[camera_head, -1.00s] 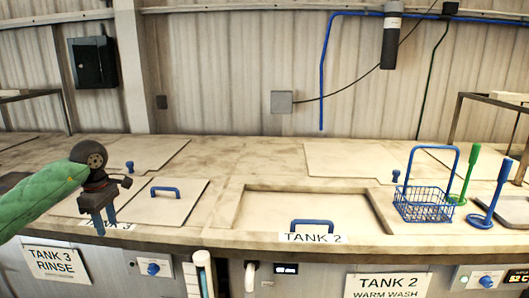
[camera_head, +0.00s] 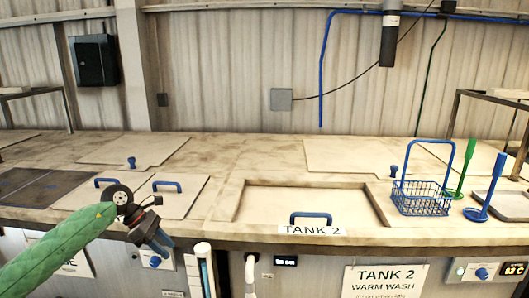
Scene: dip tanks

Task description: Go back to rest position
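My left gripper (camera_head: 160,243) hangs in front of the counter's front edge at the left, its fingers pointing down and to the right. The fingers look close together, but I cannot tell whether they are open or shut. I see nothing held in them. My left arm (camera_head: 60,245), in a green sleeve, comes in from the lower left. My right gripper is not in view.
The Tank 2 lid (camera_head: 305,205) has a blue handle (camera_head: 310,218). A blue wire basket (camera_head: 422,197) stands right of it, beside a green-handled tool (camera_head: 463,170) and a blue-handled tool (camera_head: 488,190). A blue-handled lid (camera_head: 180,200) lies behind my gripper.

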